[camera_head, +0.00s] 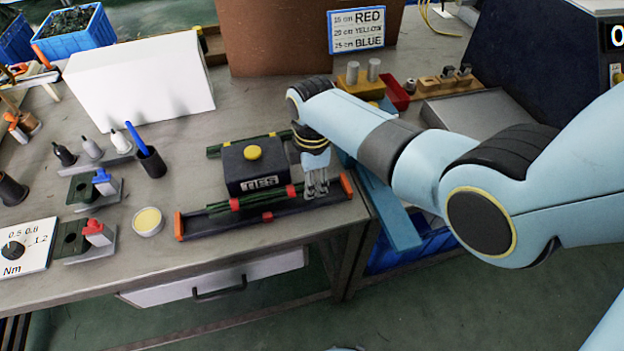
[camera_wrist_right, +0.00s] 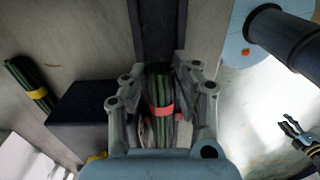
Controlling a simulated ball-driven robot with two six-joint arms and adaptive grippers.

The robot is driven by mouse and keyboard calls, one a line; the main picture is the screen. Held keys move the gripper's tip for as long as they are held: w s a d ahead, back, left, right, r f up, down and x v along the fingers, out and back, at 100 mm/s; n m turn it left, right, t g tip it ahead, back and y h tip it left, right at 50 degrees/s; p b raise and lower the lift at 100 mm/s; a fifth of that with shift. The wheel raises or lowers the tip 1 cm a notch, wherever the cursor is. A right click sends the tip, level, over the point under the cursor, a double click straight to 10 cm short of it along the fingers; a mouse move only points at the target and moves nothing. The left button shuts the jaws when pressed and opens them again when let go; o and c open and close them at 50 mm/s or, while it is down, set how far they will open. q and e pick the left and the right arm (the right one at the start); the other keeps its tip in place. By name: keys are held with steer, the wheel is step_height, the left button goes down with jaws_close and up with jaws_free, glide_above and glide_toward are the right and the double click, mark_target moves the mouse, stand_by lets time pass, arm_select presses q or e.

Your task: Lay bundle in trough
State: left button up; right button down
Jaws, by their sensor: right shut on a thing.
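My right gripper (camera_head: 316,192) points down near the right end of the trough and is shut on a green wire bundle with red bands (camera_head: 218,208). In the right wrist view the bundle (camera_wrist_right: 160,112) lies between the two fingers, with a red band between them. The trough (camera_head: 205,226) is a long dark channel with orange ends along the table's front. The bundle runs roughly parallel to it, at its back side in the picture; whether it touches the trough I cannot tell. The gripper hides the bundle's right part.
A black box with a yellow button (camera_head: 253,153) stands right behind the bundle. Another green bundle (camera_head: 214,151) shows behind that box, with a yellow band in the wrist view (camera_wrist_right: 39,94). A yellow-filled round tin (camera_head: 148,221) stands left of the trough.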

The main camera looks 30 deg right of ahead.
steer(key=shift+p, duration=0.6)
stand_by(1.1)
steer(key=shift+f+b, duration=0.85)
steer(key=shift+f, duration=0.25)
steer(key=shift+r, duration=0.15)
steer(key=shift+r+p, duration=0.75)
steer(key=shift+p, duration=0.25)
steer(key=shift+p, duration=0.35)
stand_by(1.1)
steer(key=shift+f+b, duration=0.7)
steer(key=shift+f, duration=0.15)
steer(key=c, duration=0.9)
jaws_free()
